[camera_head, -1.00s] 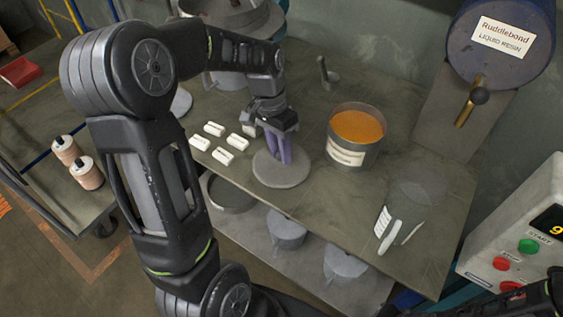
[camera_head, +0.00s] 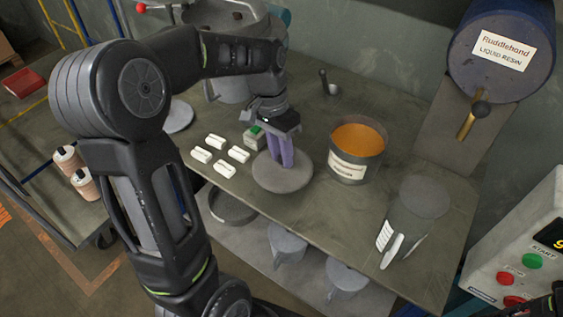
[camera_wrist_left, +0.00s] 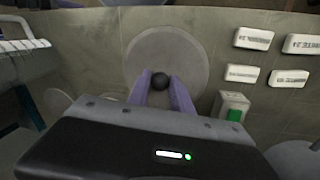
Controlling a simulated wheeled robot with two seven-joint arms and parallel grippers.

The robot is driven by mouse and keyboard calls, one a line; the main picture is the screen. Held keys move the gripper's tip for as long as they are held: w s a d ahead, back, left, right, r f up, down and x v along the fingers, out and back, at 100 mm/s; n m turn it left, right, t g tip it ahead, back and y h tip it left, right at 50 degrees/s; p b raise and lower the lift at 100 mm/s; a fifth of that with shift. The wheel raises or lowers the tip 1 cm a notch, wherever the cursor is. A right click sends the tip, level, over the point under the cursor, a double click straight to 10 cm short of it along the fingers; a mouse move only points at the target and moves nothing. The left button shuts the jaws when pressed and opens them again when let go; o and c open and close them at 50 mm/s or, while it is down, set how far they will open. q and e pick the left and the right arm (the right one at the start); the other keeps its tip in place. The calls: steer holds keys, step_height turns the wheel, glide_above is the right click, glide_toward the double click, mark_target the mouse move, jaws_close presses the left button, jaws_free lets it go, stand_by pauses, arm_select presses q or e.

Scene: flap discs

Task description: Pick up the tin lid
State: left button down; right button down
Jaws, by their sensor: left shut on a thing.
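The tin lid is a round grey disc (camera_head: 283,181) at the middle of the bench in the head view. My left gripper (camera_head: 281,152) comes down on it from above, its purple fingers shut at the lid's centre. In the left wrist view the lid (camera_wrist_left: 165,47) lies beyond the fingers, and its dark round knob (camera_wrist_left: 160,81) sits between the fingertips (camera_wrist_left: 160,85). Whether the lid is clear of the bench is hard to tell. My right gripper does not show.
An open tin of orange contents (camera_head: 358,137) stands right of the lid. Several white labelled blocks (camera_head: 227,169) and a small box with a green top (camera_head: 254,137) are to its left. A grey container (camera_head: 420,203) is near the right end. Bench (camera_head: 320,215) in front is clear.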

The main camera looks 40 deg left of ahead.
arm_select(q)
step_height(320, 180, up, 6)
steer(key=shift+r, duration=0.3)
stand_by(0.5)
